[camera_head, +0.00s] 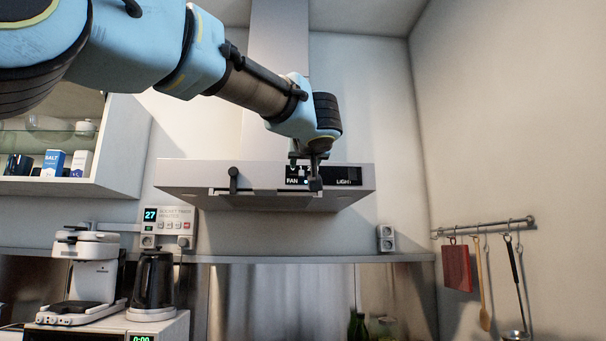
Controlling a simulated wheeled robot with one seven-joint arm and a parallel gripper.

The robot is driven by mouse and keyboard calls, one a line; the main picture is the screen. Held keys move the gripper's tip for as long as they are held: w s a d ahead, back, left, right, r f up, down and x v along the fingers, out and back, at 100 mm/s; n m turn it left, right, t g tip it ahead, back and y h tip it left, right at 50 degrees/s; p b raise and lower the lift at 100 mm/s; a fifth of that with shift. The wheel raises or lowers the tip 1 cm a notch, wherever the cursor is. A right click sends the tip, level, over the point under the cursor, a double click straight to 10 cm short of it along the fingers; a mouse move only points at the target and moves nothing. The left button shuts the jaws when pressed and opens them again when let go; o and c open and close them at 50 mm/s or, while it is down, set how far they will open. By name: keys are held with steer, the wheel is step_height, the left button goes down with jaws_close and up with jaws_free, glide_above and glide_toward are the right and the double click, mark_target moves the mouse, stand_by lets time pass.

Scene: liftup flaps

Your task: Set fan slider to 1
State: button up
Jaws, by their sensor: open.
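The range hood (200,178) hangs on the back wall at the middle of the view. Its front has a black panel with the word FAN (292,181) on the left part and LIGHT (344,182) on the right part. My gripper (308,183) is at the front of the hood, right by the fan slider area. It is open, and its fingers cover part of the panel. The fan slider itself is mostly hidden behind my gripper, and its setting cannot be read. Whether a finger touches the slider cannot be told.
A dark handle (233,181) sticks out of the hood's front, left of the panel. An open wall cabinet (122,140) is at the left. A coffee machine (90,270) and black kettle (153,280) stand below. Utensils hang from a rail (485,227) at the right.

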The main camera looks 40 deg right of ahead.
steer(key=v, duration=0.3)
steer(key=shift+s+a, duration=0.2)
steer(key=shift+s, duration=0.1)
stand_by(0.4)
